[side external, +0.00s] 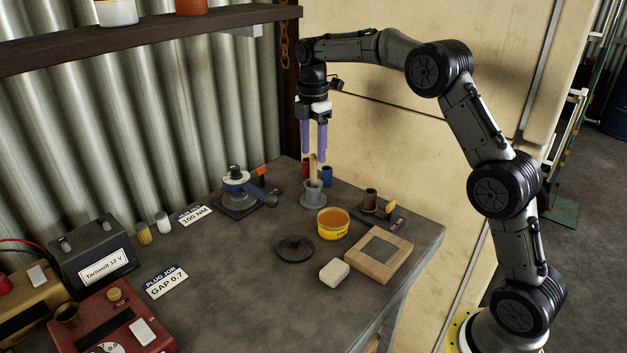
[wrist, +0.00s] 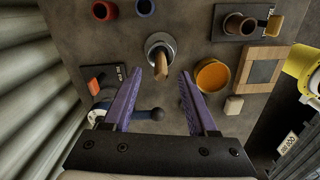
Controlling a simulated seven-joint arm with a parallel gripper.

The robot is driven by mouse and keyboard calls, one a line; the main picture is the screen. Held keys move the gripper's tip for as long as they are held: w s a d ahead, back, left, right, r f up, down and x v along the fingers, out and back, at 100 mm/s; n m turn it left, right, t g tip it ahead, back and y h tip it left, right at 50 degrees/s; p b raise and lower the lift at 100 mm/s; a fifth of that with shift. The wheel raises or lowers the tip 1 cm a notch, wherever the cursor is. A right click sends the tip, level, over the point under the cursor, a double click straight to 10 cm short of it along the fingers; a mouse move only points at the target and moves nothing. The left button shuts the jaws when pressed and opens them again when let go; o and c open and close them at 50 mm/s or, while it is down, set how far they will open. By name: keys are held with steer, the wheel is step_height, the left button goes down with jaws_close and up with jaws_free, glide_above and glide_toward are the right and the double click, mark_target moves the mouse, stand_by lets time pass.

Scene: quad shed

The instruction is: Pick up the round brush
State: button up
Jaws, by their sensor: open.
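A light wooden handle (side external: 313,169) stands upright in a small grey flanged holder (side external: 314,196); it appears to be the round brush, with its lower end hidden in the holder. In the wrist view the handle (wrist: 161,68) and the holder (wrist: 158,43) show just beyond the fingertips. My gripper (side external: 313,153) points down with its two purple fingers open, its tips close to the top of the handle. In the wrist view my gripper (wrist: 160,76) is empty, and the handle lies in line with the gap between the fingers.
A yellow tub of orange paste (side external: 333,222) stands close to the holder. Red (side external: 306,168) and blue (side external: 327,176) cups stand behind it. A dark lid (side external: 295,248), a pale block (side external: 334,272) and a wooden-framed plate (side external: 362,263) lie in front. A blue-and-white tool (side external: 236,181) sits left.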

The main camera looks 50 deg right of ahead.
mark_target(313, 186)
steer(key=shift+f, duration=3.5)
jaws_close()
